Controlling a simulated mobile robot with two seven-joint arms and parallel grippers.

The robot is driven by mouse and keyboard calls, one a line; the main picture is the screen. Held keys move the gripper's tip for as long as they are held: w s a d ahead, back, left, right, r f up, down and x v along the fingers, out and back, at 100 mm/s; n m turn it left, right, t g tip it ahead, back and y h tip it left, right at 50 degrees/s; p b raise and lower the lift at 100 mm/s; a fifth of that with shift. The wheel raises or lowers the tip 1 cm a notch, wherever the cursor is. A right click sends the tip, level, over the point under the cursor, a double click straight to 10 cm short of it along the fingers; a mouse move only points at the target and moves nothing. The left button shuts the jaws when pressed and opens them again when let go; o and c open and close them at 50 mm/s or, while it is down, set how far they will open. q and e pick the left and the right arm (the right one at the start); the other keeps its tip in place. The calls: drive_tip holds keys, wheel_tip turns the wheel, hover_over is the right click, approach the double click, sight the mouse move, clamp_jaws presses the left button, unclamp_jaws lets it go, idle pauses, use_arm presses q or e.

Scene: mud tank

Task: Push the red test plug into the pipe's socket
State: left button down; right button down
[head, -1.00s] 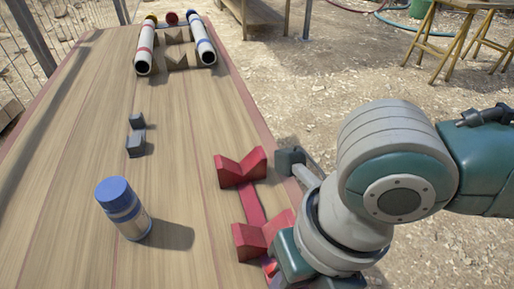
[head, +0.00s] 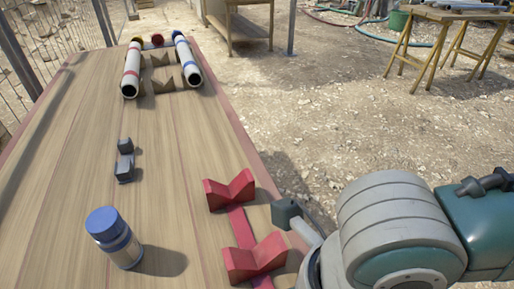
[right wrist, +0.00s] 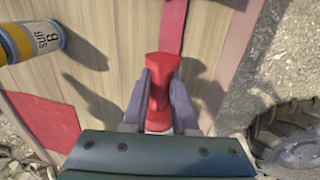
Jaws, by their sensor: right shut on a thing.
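In the right wrist view, the red test plug (right wrist: 158,85) stands between my right gripper's fingers (right wrist: 160,100), which are shut on its sides. In the head view, that gripper and the plug are out of frame below. Two white pipes lie side by side at the table's far end: a red-banded pipe (head: 131,70) on the left and a blue-banded pipe (head: 187,62) on the right. Their dark open near ends face me. I cannot tell which pipe has the socket. My left gripper is in neither view.
An empty red V-block cradle (head: 240,226) lies by the table's right edge. A blue-capped bottle (head: 114,238) stands left of it, with small grey blocks (head: 124,160) beyond. A labelled cylinder (right wrist: 30,43) is at the wrist view's left. The middle of the table (head: 165,150) is clear.

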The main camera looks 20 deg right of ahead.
drive_tip(key=shift+s+p, duration=0.3)
drive_tip(key=shift+s, duration=0.25)
drive_tip(key=c, duration=0.6)
unclamp_jaws()
